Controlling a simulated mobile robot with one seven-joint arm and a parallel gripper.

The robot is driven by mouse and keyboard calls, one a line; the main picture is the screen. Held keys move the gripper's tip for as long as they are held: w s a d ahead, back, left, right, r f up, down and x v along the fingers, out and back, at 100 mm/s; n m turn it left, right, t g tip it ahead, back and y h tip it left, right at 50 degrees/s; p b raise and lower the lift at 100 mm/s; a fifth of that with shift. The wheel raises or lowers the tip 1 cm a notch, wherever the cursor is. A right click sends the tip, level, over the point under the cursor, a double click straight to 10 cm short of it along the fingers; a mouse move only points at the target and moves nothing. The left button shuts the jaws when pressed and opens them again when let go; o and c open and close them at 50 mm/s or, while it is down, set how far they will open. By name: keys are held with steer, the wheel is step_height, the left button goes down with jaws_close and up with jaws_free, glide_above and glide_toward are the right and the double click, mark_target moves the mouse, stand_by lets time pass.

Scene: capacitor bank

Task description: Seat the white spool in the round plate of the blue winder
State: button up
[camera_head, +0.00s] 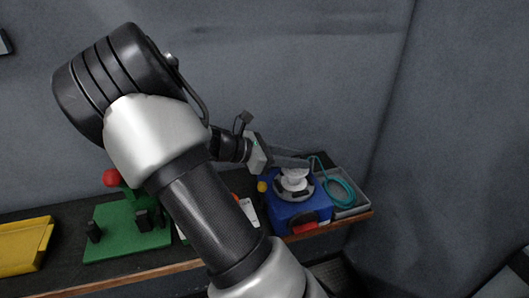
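The blue winder (291,214) stands near the right end of the dark bench. A round grey plate (283,194) shows on its top. The white spool (295,181) is at the round plate, roughly upright. I cannot tell whether it is fully down in the plate or slightly above it. My gripper (298,164) reaches in from the left, with its fingers at the top of the spool. The fingers are small and seen from the side, so I cannot tell whether they are open or shut on the spool.
A grey tray (352,209) with a coiled teal cable (340,192) lies right of the winder. A green base (125,236) with a red knob (111,177) and a yellow tray (22,246) are to the left. A wall stands close behind; my arm hides the bench's middle.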

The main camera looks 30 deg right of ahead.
steer(key=v, duration=1.2)
steer(key=s+a+r+m+t+y+p, duration=0.1)
steer(key=s+a+r+m+t+y, duration=0.3)
steer(key=s+a+m+y, duration=0.2)
steer(key=s+a+r+m+t+y+p, duration=0.1)
steer(key=s+a+r+m+t+y, duration=0.3)
steer(key=s+a+m+y, duration=0.3)
steer(key=s+a+r+m, duration=0.1)
steer(key=s+a+m, duration=0.1)
steer(key=s, duration=0.2)
steer(key=shift+s+a+t, duration=0.2)
steer(key=shift+a+t, duration=0.1)
steer(key=shift+t, duration=0.1)
steer(key=shift+r, duration=0.15)
